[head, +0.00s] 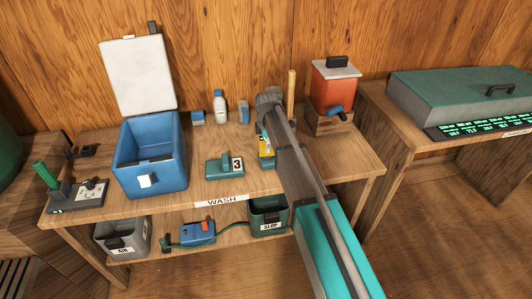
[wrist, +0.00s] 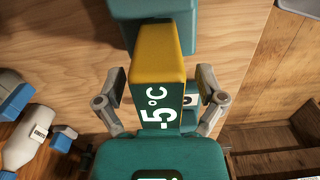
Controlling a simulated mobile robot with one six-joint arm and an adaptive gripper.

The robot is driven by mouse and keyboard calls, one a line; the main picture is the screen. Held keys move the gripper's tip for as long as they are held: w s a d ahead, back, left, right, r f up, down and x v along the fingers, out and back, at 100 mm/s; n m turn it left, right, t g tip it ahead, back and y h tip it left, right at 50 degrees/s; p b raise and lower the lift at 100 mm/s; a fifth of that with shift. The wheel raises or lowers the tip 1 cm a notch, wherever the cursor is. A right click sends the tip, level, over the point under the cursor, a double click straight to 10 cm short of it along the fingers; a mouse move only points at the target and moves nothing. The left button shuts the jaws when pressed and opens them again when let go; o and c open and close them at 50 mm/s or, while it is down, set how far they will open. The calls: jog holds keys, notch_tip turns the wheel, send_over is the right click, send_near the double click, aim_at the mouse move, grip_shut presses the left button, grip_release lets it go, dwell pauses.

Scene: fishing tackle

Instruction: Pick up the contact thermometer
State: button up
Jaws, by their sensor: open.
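The contact thermometer (head: 265,146) is yellow and teal and stands on the wash table, partly hidden behind my arm in the head view. In the wrist view the thermometer (wrist: 158,62) shows a yellow end, a teal face and large white "-5°C" lettering. My gripper (wrist: 161,100) is open, with one grey finger on each side of the thermometer. A gap shows beside the fingers, and I cannot tell whether either touches it. In the head view my gripper (head: 268,108) is just above and behind the thermometer. A teal part with a small display covers the bottom of the wrist view.
A white bottle (head: 220,107) and small blue boxes stand behind. A blue cooler (head: 152,160) is at left, an orange dispenser (head: 334,88) at right. Bins sit on the lower shelf.

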grip_shut()
dwell(0.5)
jog(key=shift+r, duration=0.15)
notch_tip(320, 180, up, 3)
jog(key=p, duration=0.3)
jog(key=s+d+r+p, duration=0.4)
jog(key=s+r+p, duration=0.5)
jog(key=s, duration=0.4)
jog(key=shift+s+r+p, duration=0.2)
jog(key=shift+r+p, duration=0.15)
jog(key=shift+p, duration=0.15)
